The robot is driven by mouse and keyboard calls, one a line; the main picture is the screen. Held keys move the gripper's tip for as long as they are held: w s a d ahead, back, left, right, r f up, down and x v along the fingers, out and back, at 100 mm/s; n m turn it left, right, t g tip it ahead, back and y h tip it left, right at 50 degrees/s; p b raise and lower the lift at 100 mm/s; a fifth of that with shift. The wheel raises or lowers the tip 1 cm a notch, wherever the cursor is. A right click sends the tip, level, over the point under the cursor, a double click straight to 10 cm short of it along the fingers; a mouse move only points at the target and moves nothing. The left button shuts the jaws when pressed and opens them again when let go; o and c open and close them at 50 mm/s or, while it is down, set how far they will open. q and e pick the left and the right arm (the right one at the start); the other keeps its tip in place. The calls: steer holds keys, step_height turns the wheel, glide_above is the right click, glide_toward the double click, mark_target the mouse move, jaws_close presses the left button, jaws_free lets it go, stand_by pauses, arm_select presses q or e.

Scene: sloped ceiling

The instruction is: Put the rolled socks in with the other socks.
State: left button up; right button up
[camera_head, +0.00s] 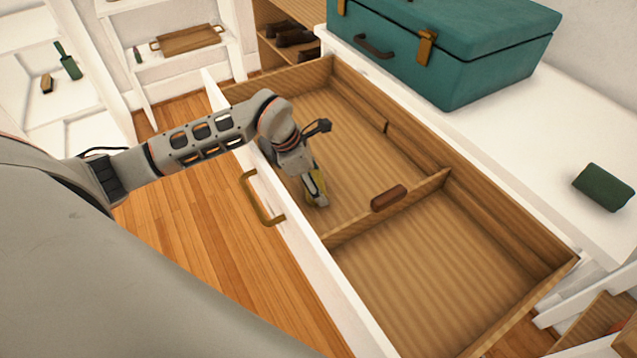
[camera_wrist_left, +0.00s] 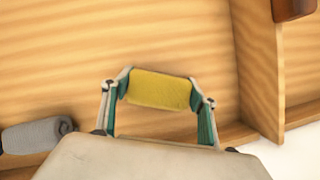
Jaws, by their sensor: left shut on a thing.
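My left gripper (camera_head: 316,200) is shut on a yellow roll (camera_wrist_left: 159,90), which looks like the rolled socks. It points down into the far compartment of the open wooden drawer (camera_head: 345,115), near the drawer's front wall. In the left wrist view the roll sits between both fingertips (camera_wrist_left: 160,88); whether it touches the drawer floor I cannot tell. A grey roll (camera_wrist_left: 37,135), like another pair of socks, lies in the same compartment to the left of the gripper. The arm hides it in the head view. My right gripper is not in view.
A wooden divider (camera_head: 425,190) splits the drawer, with a brown piece (camera_head: 389,198) at it. The near compartment (camera_head: 430,270) is empty. A teal case (camera_head: 450,45) and a dark green object (camera_head: 603,186) are on the white top. The drawer has a brass handle (camera_head: 258,205).

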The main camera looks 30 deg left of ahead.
arm_select(q)
steer(key=o, duration=1)
steer(key=shift+o, duration=0.2)
steer(key=p+v, duration=0.1)
steer(key=v, duration=1.1)
